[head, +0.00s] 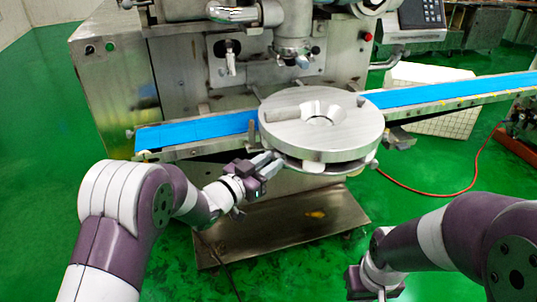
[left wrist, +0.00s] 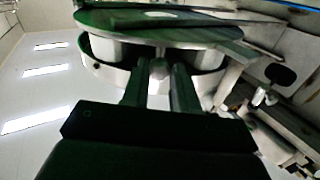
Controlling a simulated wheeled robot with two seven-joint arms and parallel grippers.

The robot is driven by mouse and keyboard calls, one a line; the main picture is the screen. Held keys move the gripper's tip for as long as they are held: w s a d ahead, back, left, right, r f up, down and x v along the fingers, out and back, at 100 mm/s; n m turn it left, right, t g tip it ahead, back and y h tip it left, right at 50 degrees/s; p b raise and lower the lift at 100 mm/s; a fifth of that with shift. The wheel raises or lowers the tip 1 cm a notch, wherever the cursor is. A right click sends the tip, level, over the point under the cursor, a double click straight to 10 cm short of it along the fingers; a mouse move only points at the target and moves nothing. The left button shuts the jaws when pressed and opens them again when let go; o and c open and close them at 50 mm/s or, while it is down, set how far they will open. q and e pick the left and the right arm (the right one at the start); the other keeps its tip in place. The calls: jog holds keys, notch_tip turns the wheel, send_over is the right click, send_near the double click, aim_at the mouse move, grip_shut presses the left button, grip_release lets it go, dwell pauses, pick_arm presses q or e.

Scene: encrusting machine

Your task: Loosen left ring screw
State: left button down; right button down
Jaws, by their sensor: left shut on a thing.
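The round metal disc assembly (head: 355,138) sits in front of the machine, over the blue belt. In the left wrist view its ring (left wrist: 100,75) shows from below. My left gripper (head: 270,160) is at the left front edge of the ring, just under the disc. In the left wrist view, the left ring screw (left wrist: 158,68) is a small rounded knob between my left fingertips (left wrist: 158,75), and the gripper is shut on it. The screw is hidden by the gripper in the head view. My right gripper (head: 374,284) is low at the bottom, away from the disc; its jaws cannot be made out.
The blue conveyor belt (head: 450,91) runs behind the disc on both sides. The steel machine body (head: 118,70) stands behind it. A metal base plate (head: 290,232) lies below on the green floor. A red hose (head: 440,192) curves at the right. A white crate (head: 430,80) stands behind the belt.

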pick_arm(q)
jog(key=shift+n+p, duration=1.55)
jog(key=shift+n, duration=0.65)
jog(key=c, duration=0.9)
grip_release()
jog(key=shift+o, duration=0.2)
jog(key=v, duration=1.2)
jog(key=shift+s+a+p, duration=0.25)
jog(key=shift+p, duration=0.15)
